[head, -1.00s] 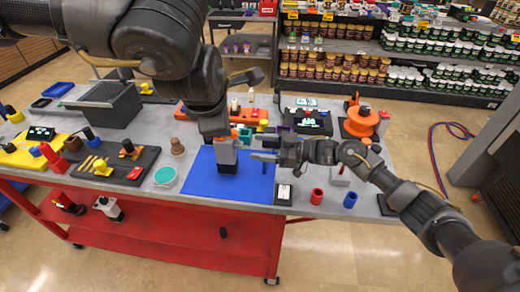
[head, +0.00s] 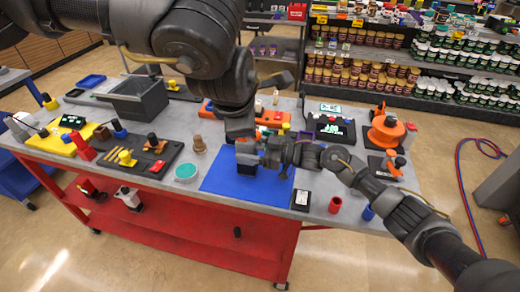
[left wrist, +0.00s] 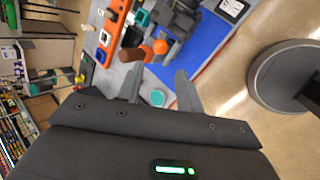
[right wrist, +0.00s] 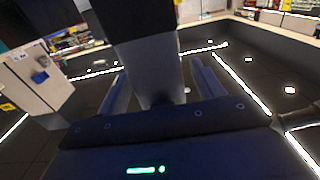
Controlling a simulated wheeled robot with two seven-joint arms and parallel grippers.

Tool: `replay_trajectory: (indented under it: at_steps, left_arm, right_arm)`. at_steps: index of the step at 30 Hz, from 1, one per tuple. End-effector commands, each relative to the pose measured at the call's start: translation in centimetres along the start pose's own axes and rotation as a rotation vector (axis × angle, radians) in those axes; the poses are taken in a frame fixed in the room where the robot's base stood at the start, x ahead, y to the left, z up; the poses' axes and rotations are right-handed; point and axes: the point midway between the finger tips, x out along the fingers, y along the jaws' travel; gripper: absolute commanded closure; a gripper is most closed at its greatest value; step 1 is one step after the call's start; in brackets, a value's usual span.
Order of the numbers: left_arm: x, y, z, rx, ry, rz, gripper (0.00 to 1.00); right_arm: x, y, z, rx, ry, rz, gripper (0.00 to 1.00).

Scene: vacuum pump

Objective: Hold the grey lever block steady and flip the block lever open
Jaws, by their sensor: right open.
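The grey lever block (head: 246,168) stands on the blue mat (head: 222,178), with an orange part (head: 243,141) near its top. The block is partly covered by my grippers. My left gripper (head: 240,130) points down just above it; in the left wrist view its fingers (left wrist: 159,78) are apart and empty, with an orange knob (left wrist: 159,47) beyond the tips. My right gripper (head: 264,158) comes from the right, level with the block's upper part. In the right wrist view its fingers (right wrist: 160,78) are apart, with a tall dark shape between them; I cannot tell whether they touch the block.
Right of the mat are a small black-and-white device (head: 301,200), a red cylinder (head: 335,204) and a blue one (head: 368,212). A teal-topped round tub (head: 186,172) and a brown knobbed piece (head: 199,144) stand left.

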Motion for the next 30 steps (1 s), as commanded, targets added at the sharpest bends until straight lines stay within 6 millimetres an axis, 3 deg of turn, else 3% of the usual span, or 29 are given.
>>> replay_trajectory:
  at_steps: [11,24,30]
  left_arm:
    - [0.0,0.0,0.0,0.000,0.000,0.000,0.64]
    - [0.0,0.0,0.0,0.000,0.000,0.000,0.64]
    - [0.8,-1.3,0.9,-0.014,-0.035,-0.056,0.89]
  right_arm:
    - [0.7,0.0,0.0,0.000,-0.001,0.000,0.33]
    - [0.7,0.0,0.0,0.000,-0.001,0.000,0.88]
    - [0.7,0.0,0.0,0.000,-0.001,0.000,0.89]
